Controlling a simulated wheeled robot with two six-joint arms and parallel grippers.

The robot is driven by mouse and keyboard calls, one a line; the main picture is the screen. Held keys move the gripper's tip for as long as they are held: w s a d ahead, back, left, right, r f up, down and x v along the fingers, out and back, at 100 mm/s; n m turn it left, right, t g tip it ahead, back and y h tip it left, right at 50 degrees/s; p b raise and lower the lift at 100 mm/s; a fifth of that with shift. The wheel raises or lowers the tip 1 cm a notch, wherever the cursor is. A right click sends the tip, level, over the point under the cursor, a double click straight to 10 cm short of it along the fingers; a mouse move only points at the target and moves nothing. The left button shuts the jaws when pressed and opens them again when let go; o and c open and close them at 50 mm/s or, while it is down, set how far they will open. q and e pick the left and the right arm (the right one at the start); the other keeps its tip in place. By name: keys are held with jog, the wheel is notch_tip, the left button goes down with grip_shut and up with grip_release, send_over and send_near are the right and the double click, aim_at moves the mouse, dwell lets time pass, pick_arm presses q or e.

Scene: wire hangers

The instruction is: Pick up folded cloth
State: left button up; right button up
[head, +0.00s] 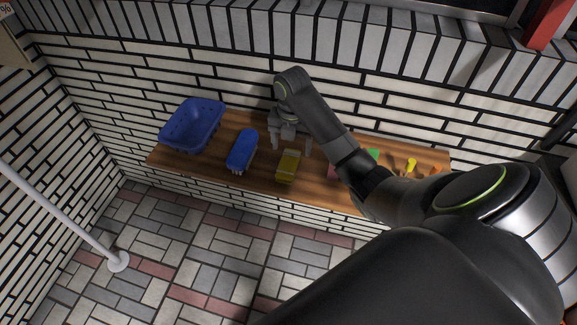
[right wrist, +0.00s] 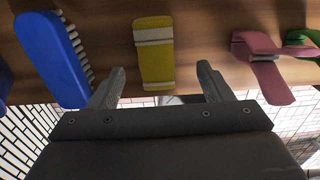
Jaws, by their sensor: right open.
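The folded cloth (head: 288,167) is yellow with pale stripes and lies on the wooden shelf, near its front edge. It also shows in the right wrist view (right wrist: 154,60), upright in the picture between the fingers' directions. My right gripper (head: 291,148) is open and empty above the shelf, just behind the cloth in the head view. In the right wrist view its two fingertips (right wrist: 161,68) are spread wider than the cloth, one on each side of it. I cannot tell the exact height gap. My left gripper is in neither view.
A blue brush (head: 242,149) lies left of the cloth, and a blue basket (head: 192,127) stands at the shelf's left end. A pink clip-like object (right wrist: 268,62) lies to the right. Green (head: 373,154) and yellow (head: 411,164) items lie farther right. A brick wall rises behind.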

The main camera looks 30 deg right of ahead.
aim_at(289, 162)
jog(key=shift+a+f+b, duration=0.2)
jog(key=shift+f+b, duration=0.3)
jog(key=shift+f, duration=0.25)
jog(key=f, duration=0.3)
jog(key=shift+a+f, duration=0.15)
jog(key=shift+a, duration=0.2)
jog(key=shift+f, duration=0.35)
jog(key=c, duration=1)
